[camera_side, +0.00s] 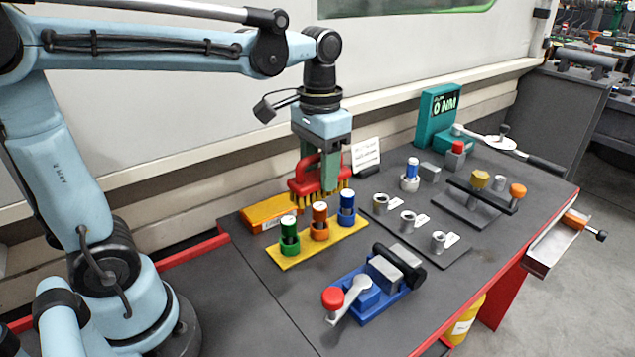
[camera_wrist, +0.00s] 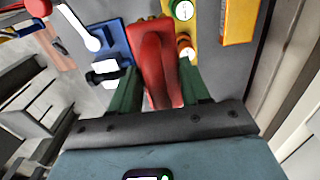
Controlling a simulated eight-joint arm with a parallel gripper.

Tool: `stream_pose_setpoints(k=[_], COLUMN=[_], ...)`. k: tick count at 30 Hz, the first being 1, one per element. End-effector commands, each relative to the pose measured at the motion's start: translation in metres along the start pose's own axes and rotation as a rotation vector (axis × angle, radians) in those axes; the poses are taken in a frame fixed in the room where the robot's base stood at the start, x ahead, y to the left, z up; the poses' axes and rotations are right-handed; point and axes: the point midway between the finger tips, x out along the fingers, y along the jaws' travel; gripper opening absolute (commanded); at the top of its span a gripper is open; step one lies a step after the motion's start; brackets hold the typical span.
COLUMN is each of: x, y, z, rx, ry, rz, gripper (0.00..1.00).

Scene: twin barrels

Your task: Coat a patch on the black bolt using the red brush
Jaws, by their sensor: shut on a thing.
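My gripper (camera_side: 322,160) is shut on the red brush (camera_side: 318,180), gripping its red handle. The brush hangs bristles down, just above and behind the yellow rack. It also shows in the wrist view (camera_wrist: 155,60) between my green fingers (camera_wrist: 160,90). A black cylindrical part that looks like the black bolt (camera_side: 412,270) lies at the blue vise (camera_side: 372,305), beside its grey block. The brush is up and to the left of it, well apart. In the wrist view the vise (camera_wrist: 116,40) is left of the brush, with a black part (camera_wrist: 100,77) at it.
A yellow rack (camera_side: 285,262) holds green, orange and blue containers below the brush. An orange-yellow box (camera_side: 270,213) lies behind it. The vise lever has a red knob (camera_side: 333,298). A dark plate (camera_side: 440,255) with metal nuts lies right; a teal torque meter (camera_side: 437,112) stands behind.

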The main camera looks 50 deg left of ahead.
Motion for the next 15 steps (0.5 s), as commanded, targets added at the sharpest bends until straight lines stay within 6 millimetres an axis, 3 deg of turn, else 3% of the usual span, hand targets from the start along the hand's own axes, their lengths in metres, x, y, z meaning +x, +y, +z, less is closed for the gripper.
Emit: stream_pose_setpoints(k=[5,12,15], x=[-0.001,0.006,0.009], y=[0.032,0.098,0.116], z=[-0.015,-0.042,-0.046], rx=[0.008,0.008,0.005], ry=[0.0,0.0,0.0], rz=[0.0,0.0,0.0], gripper=[0.22,0.22,0.22])
